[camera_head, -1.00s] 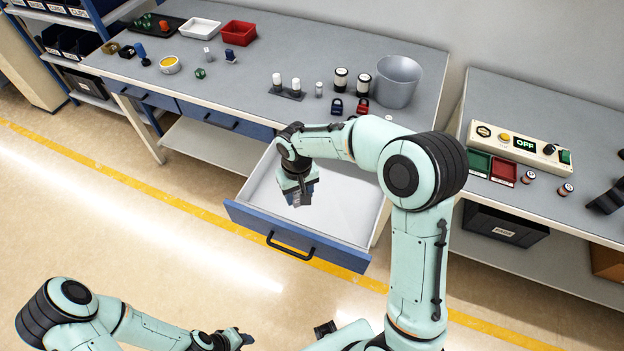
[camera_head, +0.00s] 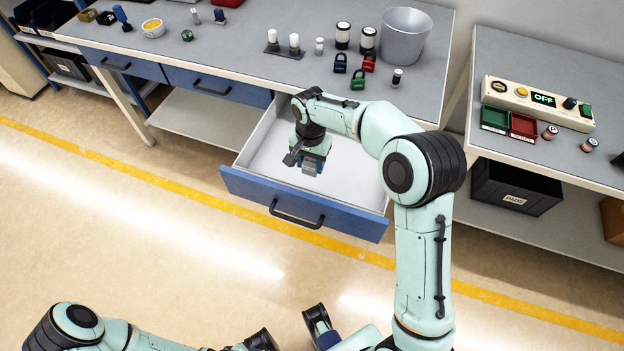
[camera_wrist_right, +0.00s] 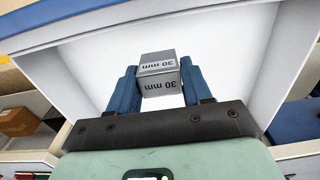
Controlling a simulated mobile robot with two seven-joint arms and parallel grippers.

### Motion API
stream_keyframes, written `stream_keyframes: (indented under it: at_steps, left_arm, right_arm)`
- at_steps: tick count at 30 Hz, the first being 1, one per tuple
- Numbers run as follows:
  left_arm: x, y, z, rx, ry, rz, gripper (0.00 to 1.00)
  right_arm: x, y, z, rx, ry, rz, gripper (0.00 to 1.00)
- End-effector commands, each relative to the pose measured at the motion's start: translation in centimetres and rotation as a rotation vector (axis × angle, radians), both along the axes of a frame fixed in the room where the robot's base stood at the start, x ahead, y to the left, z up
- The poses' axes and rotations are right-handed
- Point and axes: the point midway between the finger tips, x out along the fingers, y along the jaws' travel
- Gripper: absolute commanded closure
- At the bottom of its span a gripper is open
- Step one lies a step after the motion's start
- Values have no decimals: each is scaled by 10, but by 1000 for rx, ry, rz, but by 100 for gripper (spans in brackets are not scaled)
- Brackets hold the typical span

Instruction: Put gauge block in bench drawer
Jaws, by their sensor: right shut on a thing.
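The gauge block (camera_wrist_right: 160,78) is a grey metal block marked "30 mm". My right gripper (camera_wrist_right: 160,88) is shut on it, with a blue finger on each side. In the head view my right gripper (camera_head: 309,166) points down over the open bench drawer (camera_head: 262,190), which has a blue front, a black handle and a white inside. In the right wrist view the drawer's white floor (camera_wrist_right: 95,65) lies behind the block. I cannot tell how far the block is above it. My left gripper (camera_head: 262,340) is at the bottom edge of the head view, and its fingers are not clear.
The grey bench (camera_head: 230,55) above the drawer carries white cylinders, padlocks, jars and a grey bucket (camera_head: 404,36). A second bench at right holds a control box (camera_head: 537,104) and green and red trays. Two closed drawers are left of the open one.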

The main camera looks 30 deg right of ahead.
Motion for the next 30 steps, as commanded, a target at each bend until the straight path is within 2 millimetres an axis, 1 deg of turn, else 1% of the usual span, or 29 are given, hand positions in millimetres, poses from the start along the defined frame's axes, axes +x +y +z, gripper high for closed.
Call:
stream_keyframes:
  at_steps: [1,3,6,14,20,22,30]
  left_arm:
    - [0,0,-2,1,-3,1,57]
    - [1,0,-3,1,-5,2,57]
    - [2,0,-4,1,-7,1,57]
    - [2,0,-5,2,-10,2,57]
    - [3,0,-8,2,-13,3,57]
    - [3,0,-8,2,-14,3,57]
    - [3,0,-8,3,-15,4,57]
  right_arm:
    - [-1,0,-16,0,6,0,87]
    - [-1,0,-31,0,4,0,87]
    - [-1,0,-48,-1,2,0,87]
    - [0,0,-67,-1,1,1,87]
    - [-1,0,-98,-1,2,2,87]
    - [0,0,-102,-1,-1,2,87]
    - [0,0,-102,0,-1,2,87]
